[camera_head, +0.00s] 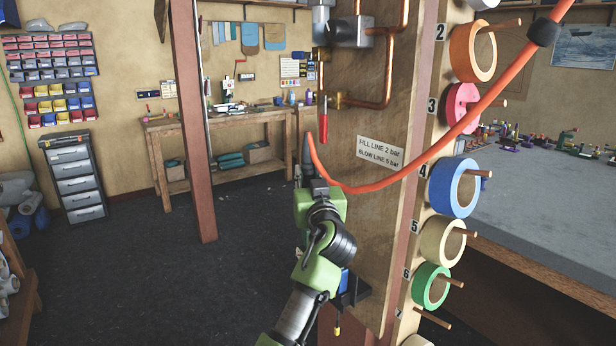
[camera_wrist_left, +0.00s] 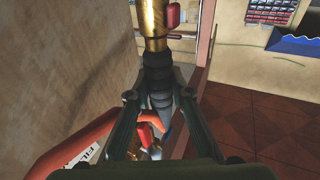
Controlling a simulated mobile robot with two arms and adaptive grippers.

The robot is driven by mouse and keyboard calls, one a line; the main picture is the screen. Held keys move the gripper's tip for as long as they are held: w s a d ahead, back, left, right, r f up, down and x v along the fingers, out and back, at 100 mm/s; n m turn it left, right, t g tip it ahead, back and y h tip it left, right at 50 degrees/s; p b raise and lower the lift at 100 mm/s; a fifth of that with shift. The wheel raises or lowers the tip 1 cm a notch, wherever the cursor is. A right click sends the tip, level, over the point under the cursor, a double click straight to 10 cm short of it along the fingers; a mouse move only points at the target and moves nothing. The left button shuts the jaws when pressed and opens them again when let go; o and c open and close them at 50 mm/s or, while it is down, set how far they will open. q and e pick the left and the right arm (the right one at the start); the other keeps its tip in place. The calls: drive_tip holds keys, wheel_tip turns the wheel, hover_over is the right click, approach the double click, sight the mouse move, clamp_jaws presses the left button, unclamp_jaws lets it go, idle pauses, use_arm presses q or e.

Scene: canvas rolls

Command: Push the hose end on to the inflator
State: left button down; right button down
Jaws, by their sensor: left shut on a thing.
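My left gripper (camera_head: 309,178) is shut around the dark grey, ribbed hose end (camera_head: 308,152), which points upward. In the left wrist view the fingers (camera_wrist_left: 158,98) grip the sides of the ribbed hose end (camera_wrist_left: 158,72). A brass fitting (camera_wrist_left: 152,22) with a red part is in line just beyond its tip; I cannot tell whether they touch. I cannot tell for sure which part is the inflator. My right gripper is out of view.
The orange hose (camera_head: 400,176) loops right past a wooden panel (camera_head: 385,120) with a pressure sign (camera_head: 380,152). Tape rolls (camera_head: 455,187) hang on pegs at the panel's right edge. A brown post (camera_head: 192,120) stands left. The floor between is clear.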

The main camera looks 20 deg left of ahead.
use_arm(q)
drive_tip(key=shift+r+b, duration=0.1)
drive_tip(key=shift+b, duration=0.2)
idle(0.4)
drive_tip(key=shift+f+b, duration=1.45)
drive_tip(key=shift+b, duration=0.2)
idle(0.3)
drive_tip(key=c, duration=1.8)
unclamp_jaws()
drive_tip(key=shift+o, duration=0.4)
drive_tip(key=shift+f, duration=0.1)
